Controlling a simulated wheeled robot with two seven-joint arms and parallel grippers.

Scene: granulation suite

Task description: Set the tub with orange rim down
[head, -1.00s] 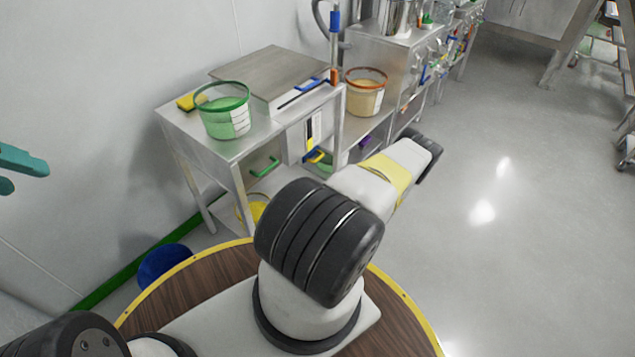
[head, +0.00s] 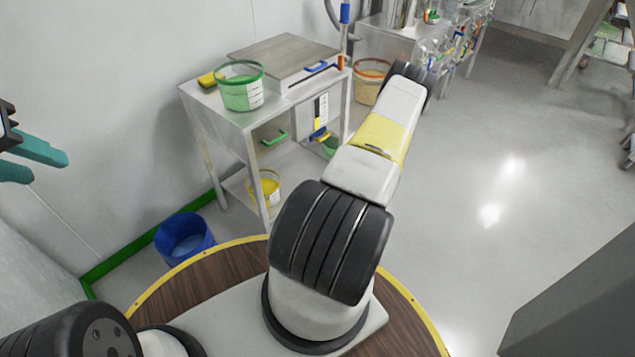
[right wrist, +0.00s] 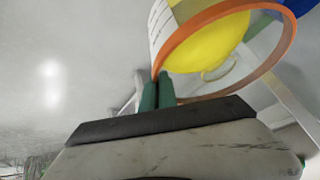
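The tub with orange rim (head: 368,82) shows in the head view just right of the near steel table, partly behind my right arm. Its wall is pale with a white label. In the right wrist view the orange rim (right wrist: 284,58) is close and tilted in the picture, with bright yellow inside it. My right gripper (right wrist: 158,80) has its green fingers close together at that rim, gripping it. The head view hides this gripper behind the arm. I cannot tell whether the tub's base touches anything. My left gripper (head: 49,166) is open and empty at the left edge.
A green-rimmed tub (head: 240,92) and a yellow sponge (head: 207,79) are on the near steel table (head: 215,118). A tub with yellow contents (head: 266,187) is on its lower shelf. A blue bin (head: 183,238) stands on the floor. Open floor lies to the right.

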